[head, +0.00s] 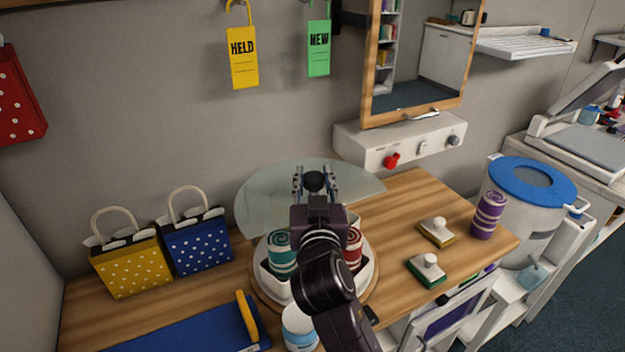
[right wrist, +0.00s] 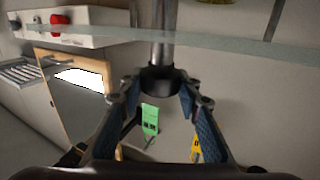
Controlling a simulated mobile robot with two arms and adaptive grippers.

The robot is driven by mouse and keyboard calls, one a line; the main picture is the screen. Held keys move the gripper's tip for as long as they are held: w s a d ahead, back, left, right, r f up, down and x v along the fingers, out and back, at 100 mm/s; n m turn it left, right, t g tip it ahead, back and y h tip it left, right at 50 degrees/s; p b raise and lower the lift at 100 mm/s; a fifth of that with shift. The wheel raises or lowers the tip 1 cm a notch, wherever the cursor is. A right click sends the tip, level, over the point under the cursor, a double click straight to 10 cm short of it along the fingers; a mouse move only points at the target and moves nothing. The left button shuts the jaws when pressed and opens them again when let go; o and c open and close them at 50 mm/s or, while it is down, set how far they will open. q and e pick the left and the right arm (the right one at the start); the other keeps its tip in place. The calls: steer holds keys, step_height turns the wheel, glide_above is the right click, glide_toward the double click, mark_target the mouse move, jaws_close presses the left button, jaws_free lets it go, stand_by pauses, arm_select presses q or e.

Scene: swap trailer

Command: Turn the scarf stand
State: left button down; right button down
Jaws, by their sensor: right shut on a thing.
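The scarf stand has a round wooden base (head: 262,300) with a white tray on the wooden counter. A teal rolled scarf (head: 281,262) and a red rolled scarf (head: 354,244) sit in it. A clear curved panel (head: 262,195) spreads behind. My right gripper (head: 313,176) is above the stand, with its fingers either side of a dark knob (head: 315,182). In the right wrist view the knob (right wrist: 157,80) sits on a metal post (right wrist: 164,35), and the gripper (right wrist: 158,88) is shut on it. My right arm hides the stand's middle and front. My left gripper is out of view.
Yellow (head: 130,268) and blue (head: 199,246) dotted bags stand at left. A blue board (head: 190,332) lies in front. Two knobbed blocks, green (head: 427,270) and yellow (head: 437,233), and a purple roll (head: 488,215) are at right. A mirror (head: 418,60) hangs behind.

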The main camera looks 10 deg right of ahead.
steer(key=shift+r, duration=0.15)
steer(key=c, duration=1.4)
jaws_free()
